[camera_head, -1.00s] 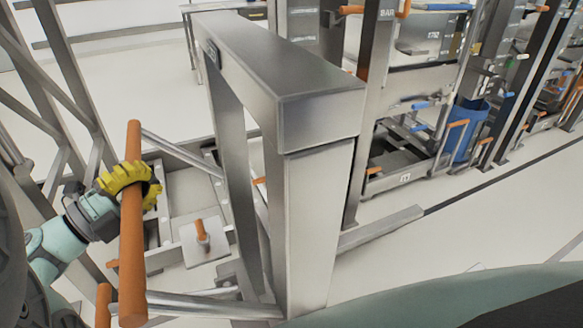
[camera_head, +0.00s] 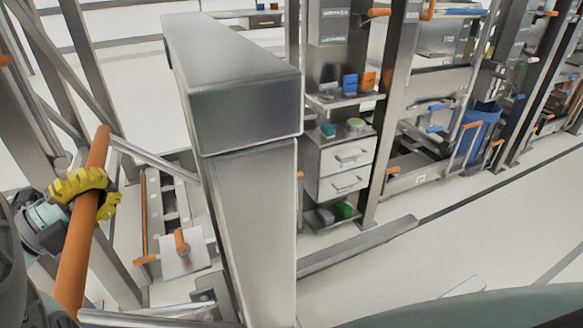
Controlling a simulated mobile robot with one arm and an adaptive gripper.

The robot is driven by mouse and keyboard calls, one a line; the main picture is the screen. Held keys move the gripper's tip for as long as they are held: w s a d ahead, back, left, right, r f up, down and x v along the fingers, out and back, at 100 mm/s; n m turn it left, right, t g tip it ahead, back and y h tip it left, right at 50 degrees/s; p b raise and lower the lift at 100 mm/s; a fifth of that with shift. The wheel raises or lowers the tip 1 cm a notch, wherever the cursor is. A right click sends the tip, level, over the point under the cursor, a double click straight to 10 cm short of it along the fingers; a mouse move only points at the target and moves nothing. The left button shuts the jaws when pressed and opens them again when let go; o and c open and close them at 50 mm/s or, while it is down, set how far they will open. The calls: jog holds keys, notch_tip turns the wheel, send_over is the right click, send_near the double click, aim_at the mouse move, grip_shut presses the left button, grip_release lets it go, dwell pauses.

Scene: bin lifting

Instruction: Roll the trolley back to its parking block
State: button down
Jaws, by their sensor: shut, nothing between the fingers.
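A thick orange push bar (camera_head: 82,228) stands slanted at the left, with grey metal arms running from it toward a large steel frame (camera_head: 245,225). These look like parts of the trolley, whose wheels are not visible. My gripper (camera_head: 86,194), with yellow fingers, is at the upper half of the bar, its fingers on both sides of it in the picture. It is shut with nothing gripped; whether it touches the bar I cannot tell. I cannot tell which thing is the parking block; a low floor fixture (camera_head: 168,215) with an orange lever lies behind the bar.
A drawer cabinet (camera_head: 345,165) with coloured items stands behind the frame. Steel racks and a blue bin (camera_head: 478,130) stand at the right. A low metal rail (camera_head: 358,245) lies on the floor. Pale open floor (camera_head: 430,265) spreads at the lower right.

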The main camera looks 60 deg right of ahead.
jog(key=shift+w+a+f, duration=0.25)
jog(key=shift+w+a, duration=0.25)
jog(key=shift+a, duration=0.15)
jog(key=c, duration=1.7)
grip_release()
jog(key=o, duration=1)
jog(key=shift+s+r, duration=0.1)
jog(key=shift+s, duration=0.1)
jog(key=v, duration=0.7)
jog(key=shift+a, duration=0.25)
jog(key=shift+o, duration=0.5)
